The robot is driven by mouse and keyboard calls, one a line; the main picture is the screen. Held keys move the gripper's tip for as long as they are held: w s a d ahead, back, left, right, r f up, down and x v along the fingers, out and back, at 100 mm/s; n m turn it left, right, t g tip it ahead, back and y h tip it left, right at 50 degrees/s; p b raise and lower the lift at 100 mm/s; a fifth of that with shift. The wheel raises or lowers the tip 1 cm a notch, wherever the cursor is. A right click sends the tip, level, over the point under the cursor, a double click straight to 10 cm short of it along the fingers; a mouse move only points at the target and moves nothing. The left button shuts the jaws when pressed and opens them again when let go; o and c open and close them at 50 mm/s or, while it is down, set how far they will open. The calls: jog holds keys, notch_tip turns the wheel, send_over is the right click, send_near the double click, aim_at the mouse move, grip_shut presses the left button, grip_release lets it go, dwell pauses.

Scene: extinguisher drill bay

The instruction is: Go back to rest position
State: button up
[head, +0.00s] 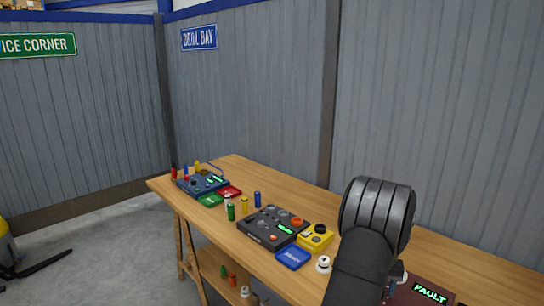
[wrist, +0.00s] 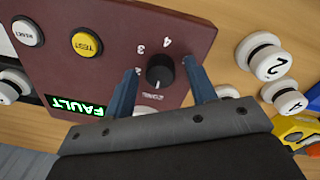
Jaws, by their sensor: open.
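My gripper (wrist: 160,66) is open in the wrist view, its two blue-grey fingers apart on either side of a black rotary knob (wrist: 160,72). I cannot tell whether either finger touches the knob. The knob sits on a maroon panel (wrist: 105,40) with numbers around it, 3 and 4 among them. The panel's display (wrist: 77,106) reads FAULT in green. In the head view my arm hides the gripper and most of the panel; its FAULT display (head: 429,293) shows at the lower right.
White numbered pieces (wrist: 268,62) stand beside the panel in the wrist view. White RESET (wrist: 28,32) and yellow TEST (wrist: 86,44) buttons are on it. On the wooden bench (head: 335,207) are a dark console (head: 262,237), a yellow box (head: 316,238) and a blue console (head: 203,184).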

jog(key=shift+m, duration=1.1)
jog(key=n, duration=0.8)
jog(key=shift+n, duration=0.6)
